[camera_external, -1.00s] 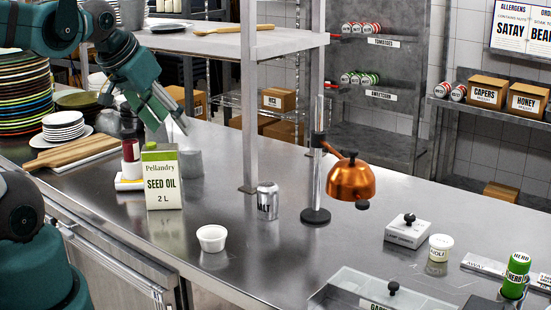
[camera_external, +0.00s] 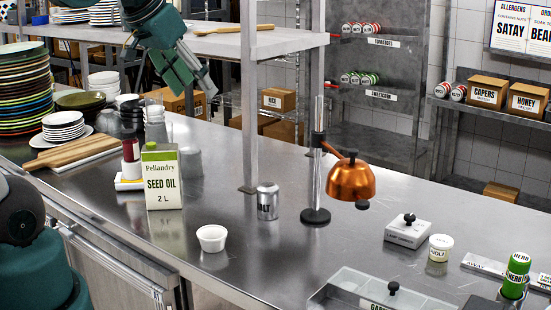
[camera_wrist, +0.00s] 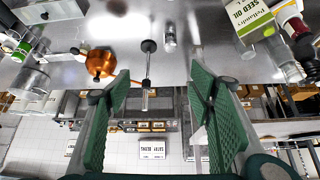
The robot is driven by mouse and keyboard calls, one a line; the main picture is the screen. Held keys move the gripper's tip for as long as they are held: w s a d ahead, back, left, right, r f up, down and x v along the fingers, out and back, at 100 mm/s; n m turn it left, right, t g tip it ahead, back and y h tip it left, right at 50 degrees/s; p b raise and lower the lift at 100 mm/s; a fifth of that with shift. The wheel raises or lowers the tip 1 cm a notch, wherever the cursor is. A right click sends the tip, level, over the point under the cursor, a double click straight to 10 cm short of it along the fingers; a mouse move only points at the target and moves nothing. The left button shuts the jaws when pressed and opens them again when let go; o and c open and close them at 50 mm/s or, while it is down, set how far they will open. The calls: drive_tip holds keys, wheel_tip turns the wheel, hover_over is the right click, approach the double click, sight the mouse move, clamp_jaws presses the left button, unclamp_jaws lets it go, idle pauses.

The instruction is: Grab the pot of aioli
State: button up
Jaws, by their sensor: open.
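The pot of aioli (camera_external: 440,248) is a small white tub with a pale lid and a dark label, partly readable. It stands upright on the steel counter (camera_external: 350,255) at the right in the external view. I cannot pick it out for certain in the wrist view. My gripper (camera_external: 207,88) is at the upper left in the external view, raised above the counter and far from the pot. In the wrist view my gripper (camera_wrist: 160,90) has its two green fingers wide apart, with nothing held between them.
A copper heat lamp (camera_external: 351,181) on a stand and a shelf post (camera_external: 249,110) stand between my gripper and the pot. Nearby are a knobbed white box (camera_external: 408,231), a green herb shaker (camera_external: 516,275) and a lidded metal tray (camera_external: 350,285). Seed oil (camera_external: 162,180) stands left.

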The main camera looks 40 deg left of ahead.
drive_tip(key=w+d+r+m+h+b, duration=0.15)
drive_tip(key=w+d+r, duration=0.25)
drive_tip(key=w+d, duration=0.65)
drive_tip(key=m+g+h+b, duration=0.1)
drive_tip(key=m+g+b, duration=0.25)
drive_tip(key=m, duration=0.25)
hover_over(439, 240)
drive_tip(key=s+a, duration=0.2)
wheel_tip(439, 240, down, 38)
drive_tip(key=shift+d+r, duration=0.1)
drive_tip(key=shift+w, duration=0.1)
drive_tip(key=shift+x, duration=1.25)
